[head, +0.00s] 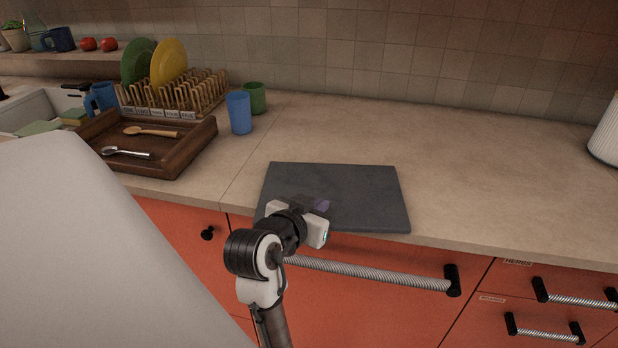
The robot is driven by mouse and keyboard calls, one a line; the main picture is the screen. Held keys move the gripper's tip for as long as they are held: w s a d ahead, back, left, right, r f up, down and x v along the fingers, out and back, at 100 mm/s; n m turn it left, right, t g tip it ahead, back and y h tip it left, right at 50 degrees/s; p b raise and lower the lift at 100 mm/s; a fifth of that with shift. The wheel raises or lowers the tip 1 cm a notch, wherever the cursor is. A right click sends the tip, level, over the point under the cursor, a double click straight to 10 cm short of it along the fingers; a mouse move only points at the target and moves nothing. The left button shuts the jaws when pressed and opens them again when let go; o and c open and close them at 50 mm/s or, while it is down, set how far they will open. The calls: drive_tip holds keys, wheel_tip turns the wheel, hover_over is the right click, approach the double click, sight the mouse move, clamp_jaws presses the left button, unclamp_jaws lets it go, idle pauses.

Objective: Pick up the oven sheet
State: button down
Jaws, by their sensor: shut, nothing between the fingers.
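A dark grey flat rectangular sheet (355,190) lies on the counter near its front edge, in the middle of the head view. It is the only thing in view that looks like the oven sheet. My gripper (312,204) is in front of the sheet's near left part and hides some of it. Its fingers are small and dark here; it is shut with nothing held. I cannot tell whether the fingers touch the sheet or hover above it.
A brown wooden tray (196,146) with two spoons, a blue cup (239,113), a green cup (254,97) and a dish rack (205,93) with plates stand at the left. Drawer handles (370,272) jut out below the counter. The counter (500,180) right of the sheet is clear.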

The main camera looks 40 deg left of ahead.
sight(332, 200)
drive_tip(key=w, duration=0.2)
drive_tip(key=w+a+p, duration=0.1)
drive_tip(key=w, duration=0.2)
drive_tip(key=shift+w+a+r, duration=0.1)
drive_tip(key=shift+w+a, duration=0.05)
drive_tip(key=shift+a, duration=0.05)
drive_tip(key=shift+w+f, duration=0.2)
drive_tip(key=shift+w, duration=0.05)
drive_tip(key=shift+s+f, duration=0.1)
drive_tip(key=shift+f, duration=0.65)
drive_tip(key=shift+f, duration=0.1)
drive_tip(key=shift+s+d+f, duration=0.1)
drive_tip(key=shift+s+d, duration=0.1)
drive_tip(key=shift+s, duration=0.7)
drive_tip(key=shift+r+p, duration=0.75)
drive_tip(key=shift+w, duration=0.1)
